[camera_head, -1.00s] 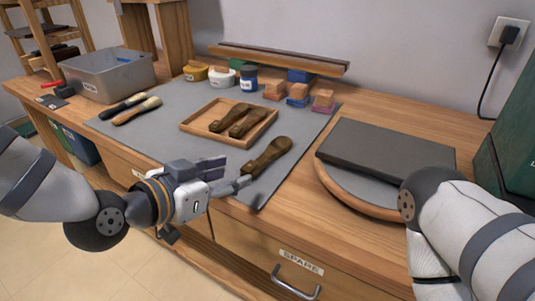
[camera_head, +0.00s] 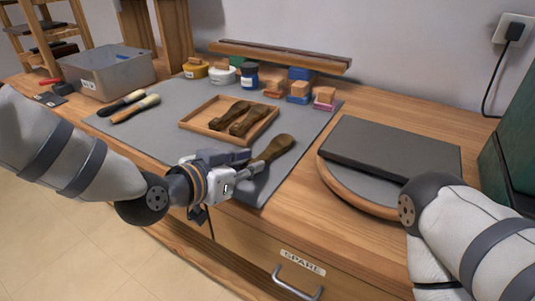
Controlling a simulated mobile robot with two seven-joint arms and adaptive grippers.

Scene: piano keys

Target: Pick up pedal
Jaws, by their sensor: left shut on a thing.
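A brown wooden pedal (camera_head: 277,147) lies on the grey mat at its front right part, tilted up to the right. My left gripper (camera_head: 257,165) is at the pedal's near, narrower end, with its fingers shut on it. The fingertips partly hide that end. Two more pedals (camera_head: 247,121) of the same kind lie in a shallow wooden tray (camera_head: 206,131) behind. My right arm shows at the lower right, but its gripper is out of the picture.
A round wooden-rimmed board (camera_head: 345,190) with a dark slab (camera_head: 392,148) on it is to the right. Jars (camera_head: 222,74) and small blocks (camera_head: 298,90) stand at the back. A grey metal bin (camera_head: 110,72) and two brushes (camera_head: 135,108) are at the left. A drawer labelled SPARE (camera_head: 302,262) is in front.

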